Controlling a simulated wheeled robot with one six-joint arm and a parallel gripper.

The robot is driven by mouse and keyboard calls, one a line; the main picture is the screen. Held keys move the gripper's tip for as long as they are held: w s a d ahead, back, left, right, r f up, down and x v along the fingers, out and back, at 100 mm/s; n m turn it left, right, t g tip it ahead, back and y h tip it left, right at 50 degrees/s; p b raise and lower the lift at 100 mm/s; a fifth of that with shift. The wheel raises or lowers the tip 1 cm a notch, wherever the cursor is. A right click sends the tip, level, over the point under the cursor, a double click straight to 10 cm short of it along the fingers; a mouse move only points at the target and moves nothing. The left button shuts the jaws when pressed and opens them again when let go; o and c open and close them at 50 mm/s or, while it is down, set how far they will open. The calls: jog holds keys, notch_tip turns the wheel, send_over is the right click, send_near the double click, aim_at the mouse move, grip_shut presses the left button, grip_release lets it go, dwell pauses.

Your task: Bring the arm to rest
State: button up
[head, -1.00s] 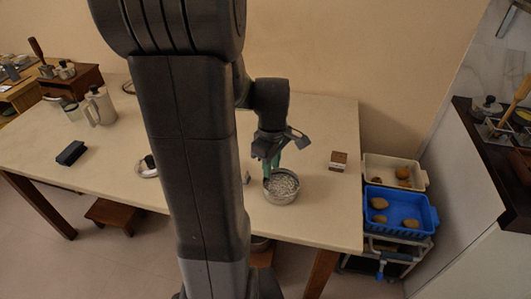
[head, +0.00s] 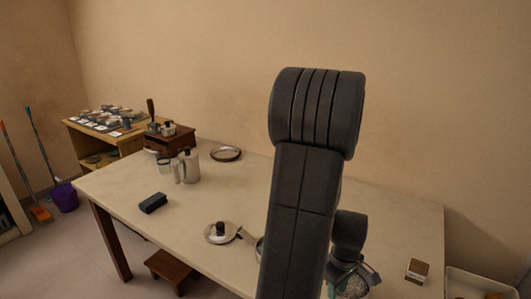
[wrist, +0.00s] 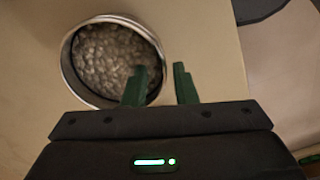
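My gripper (wrist: 160,78) is open in the wrist view, with its two green fingers apart. A round metal bowl (wrist: 70,70) full of pale, pebble-like pieces lies just beyond the fingers. The left finger overlaps the bowl's inside, and the right finger is outside its rim. I cannot tell whether either finger touches the bowl. In the head view my arm reaches down over the table's (head: 400,235) right part.
A small wooden-sided box (head: 417,270) stands right of my arm. A wall (head: 410,100) rises behind the table.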

jog(key=shift+r, duration=0.75)
